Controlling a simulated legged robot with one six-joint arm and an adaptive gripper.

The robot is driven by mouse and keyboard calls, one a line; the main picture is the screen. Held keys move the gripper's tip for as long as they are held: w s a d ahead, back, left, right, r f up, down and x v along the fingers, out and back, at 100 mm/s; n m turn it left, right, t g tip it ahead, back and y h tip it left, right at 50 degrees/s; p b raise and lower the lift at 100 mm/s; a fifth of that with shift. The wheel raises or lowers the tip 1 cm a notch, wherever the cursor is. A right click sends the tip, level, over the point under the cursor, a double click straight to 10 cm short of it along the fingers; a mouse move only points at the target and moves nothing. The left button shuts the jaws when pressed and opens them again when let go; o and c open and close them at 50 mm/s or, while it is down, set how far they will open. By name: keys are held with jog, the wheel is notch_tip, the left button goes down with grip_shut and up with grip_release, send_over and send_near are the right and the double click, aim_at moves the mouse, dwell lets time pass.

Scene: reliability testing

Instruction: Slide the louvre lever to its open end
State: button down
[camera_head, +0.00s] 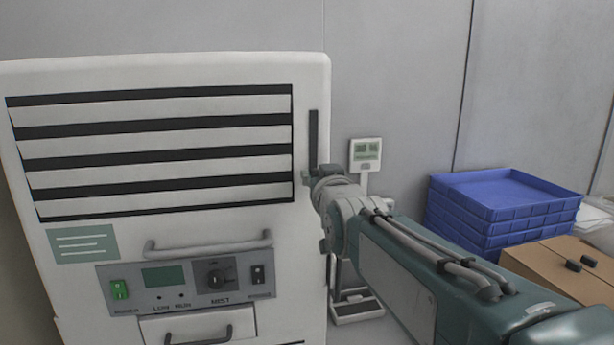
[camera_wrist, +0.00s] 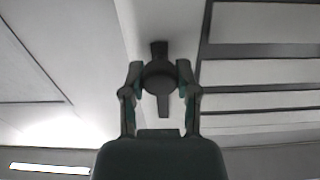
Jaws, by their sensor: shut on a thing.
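The white cabinet (camera_head: 200,70) carries louvre slats (camera_head: 160,136), pale with dark gaps between them. A dark upright slot (camera_head: 313,138) runs beside the slats on the right. My gripper (camera_head: 310,177) is at the lower part of this slot and hides the lever there. In the wrist view, the dark round lever knob (camera_wrist: 159,82) sits between the two fingers of my gripper (camera_wrist: 159,70), which are shut on it. The slats also show at the right of the wrist view (camera_wrist: 260,72).
Below the slats are a bar handle (camera_head: 208,246) and a control panel (camera_head: 190,280). A small display on a stand (camera_head: 365,152) is behind my arm. Blue stacked trays (camera_head: 500,205) and a cardboard box (camera_head: 560,265) are at the right.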

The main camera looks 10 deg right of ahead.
aim_at(312, 123)
notch_tip(312, 123, up, 9)
dwell(0.4)
jog(key=shift+c, duration=1.7)
grip_release()
jog(key=shift+a, duration=0.1)
jog(key=s, duration=1.2)
jog(key=shift+f, duration=0.15)
